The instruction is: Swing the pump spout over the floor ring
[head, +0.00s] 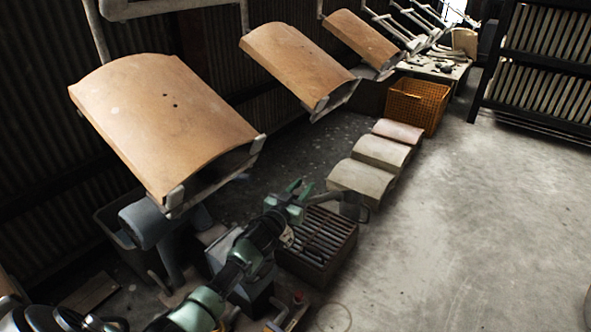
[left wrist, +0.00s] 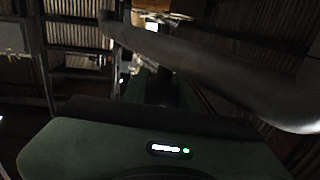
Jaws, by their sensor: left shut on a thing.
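The floor ring (head: 333,317) is a faint thin circle on the concrete at the bottom of the head view. The grey pump spout (head: 327,198) shows just past my left gripper (head: 300,192), its dark end hanging near the back right corner of a slatted box, up and away from the ring. My left gripper is shut on the spout, and its green fingers hide part of it. In the left wrist view the spout (left wrist: 200,62) crosses as a grey tube from upper left to right. The rest of the pump is partly hidden behind my arm. My right gripper is not in view.
A dark slatted box (head: 318,240) stands beside my left arm. Curved tan panels (head: 165,125) hang from the conveyor above. Several pale curved pieces (head: 362,180) lie on the floor beyond, near an orange basket (head: 418,105). The floor at right is clear.

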